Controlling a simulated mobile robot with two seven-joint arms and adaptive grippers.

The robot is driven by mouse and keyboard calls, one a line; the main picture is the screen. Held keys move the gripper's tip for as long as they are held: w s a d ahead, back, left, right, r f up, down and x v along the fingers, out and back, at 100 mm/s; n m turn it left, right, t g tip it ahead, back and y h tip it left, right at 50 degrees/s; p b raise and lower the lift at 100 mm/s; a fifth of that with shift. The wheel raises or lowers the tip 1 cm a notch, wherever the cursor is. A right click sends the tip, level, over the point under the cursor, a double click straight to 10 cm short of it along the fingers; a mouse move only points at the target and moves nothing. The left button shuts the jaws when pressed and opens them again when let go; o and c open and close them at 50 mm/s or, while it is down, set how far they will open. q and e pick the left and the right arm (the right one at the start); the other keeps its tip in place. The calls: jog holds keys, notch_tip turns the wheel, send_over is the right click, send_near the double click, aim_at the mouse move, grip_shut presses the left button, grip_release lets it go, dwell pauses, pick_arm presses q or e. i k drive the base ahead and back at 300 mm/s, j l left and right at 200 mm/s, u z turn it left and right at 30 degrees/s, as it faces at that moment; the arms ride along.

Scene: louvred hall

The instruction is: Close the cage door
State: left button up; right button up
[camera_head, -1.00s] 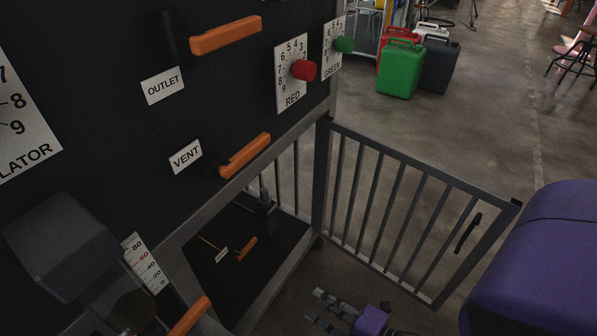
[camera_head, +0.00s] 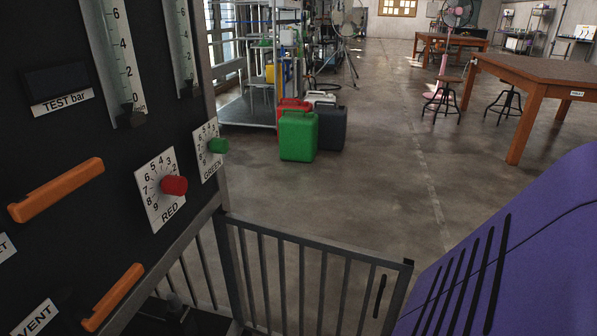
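The cage door (camera_head: 318,248) is a grey barred metal gate at the bottom of the view. It is hinged at the lower corner post of the black panel unit and swung open, standing out to the right. A dark handle (camera_head: 380,296) is on its free end at the right. Its lower part is cut off by the picture's bottom edge. A purple part of my own arm fills the lower right, close to the door's free end; I cannot tell if they touch. Neither of my grippers shows.
The black panel (camera_head: 85,190) with orange levers, a red knob (camera_head: 173,185) and a green knob (camera_head: 218,146) stands at left. Green (camera_head: 299,136), red and dark canisters stand on the floor beyond. A wooden table (camera_head: 540,90) and stools are at right. The middle floor is clear.

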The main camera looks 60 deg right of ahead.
aim_at(405, 266)
jog(key=l+u, duration=0.1)
jog(key=l, duration=0.35)
jog(key=k+l+u, duration=0.15)
jog(key=l, duration=0.25)
jog(key=l+u, duration=0.1)
jog(key=l, duration=0.3)
jog(key=k+l+u, duration=0.1)
jog(key=l, duration=0.35)
jog(key=k+l+u, duration=0.15)
jog(key=l, duration=0.25)
jog(key=k+l+u, duration=0.2)
jog(key=l, duration=0.3)
jog(key=l+u, duration=0.15)
jog(key=l, duration=0.4)
